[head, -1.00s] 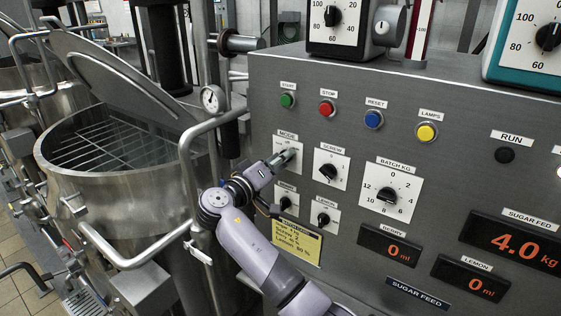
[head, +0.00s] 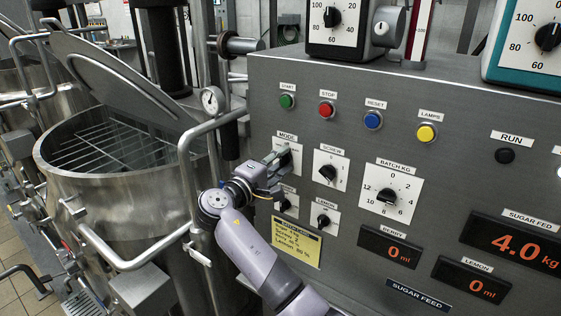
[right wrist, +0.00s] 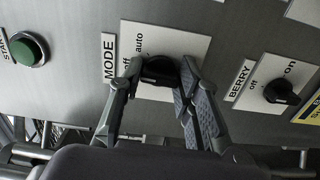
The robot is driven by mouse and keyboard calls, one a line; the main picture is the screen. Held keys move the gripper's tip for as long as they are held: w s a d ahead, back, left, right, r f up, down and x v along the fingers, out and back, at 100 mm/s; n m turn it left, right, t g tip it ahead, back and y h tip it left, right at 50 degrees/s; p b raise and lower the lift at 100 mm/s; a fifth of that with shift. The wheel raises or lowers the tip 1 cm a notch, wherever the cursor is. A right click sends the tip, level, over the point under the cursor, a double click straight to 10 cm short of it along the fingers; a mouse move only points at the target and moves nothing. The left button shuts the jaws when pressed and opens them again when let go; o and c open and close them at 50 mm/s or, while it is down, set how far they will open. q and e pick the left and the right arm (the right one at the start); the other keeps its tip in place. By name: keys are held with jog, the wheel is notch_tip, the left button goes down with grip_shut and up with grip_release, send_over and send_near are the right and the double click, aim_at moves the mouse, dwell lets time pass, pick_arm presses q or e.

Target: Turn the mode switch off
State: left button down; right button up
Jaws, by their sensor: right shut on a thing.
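The mode switch is a black knob (right wrist: 160,70) on a white plate marked "off" and "auto", beside a MODE label. In the right wrist view my right gripper (right wrist: 161,78) has one finger on each side of this knob and is shut on it. The fingers cover much of the knob, so I cannot tell where it points. In the head view the mode switch plate (head: 296,151) is partly hidden behind my right gripper (head: 278,160). My left gripper is not in view.
The berry knob (right wrist: 281,91) and the green start button (right wrist: 29,48) are close by. The screw knob (head: 328,172) is just right of the mode switch. A yellow note (head: 296,243) is below. An open steel mixer (head: 110,190) with a rail stands at left.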

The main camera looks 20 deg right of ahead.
jog(key=shift+a+n, duration=0.1)
jog(key=shift+n, duration=0.2)
jog(key=o, duration=1.1)
jog(key=shift+o, duration=0.2)
jog(key=v, duration=0.7)
jog(key=shift+s+a, duration=0.15)
jog(key=shift+a, duration=0.05)
jog(key=shift+f, duration=0.1)
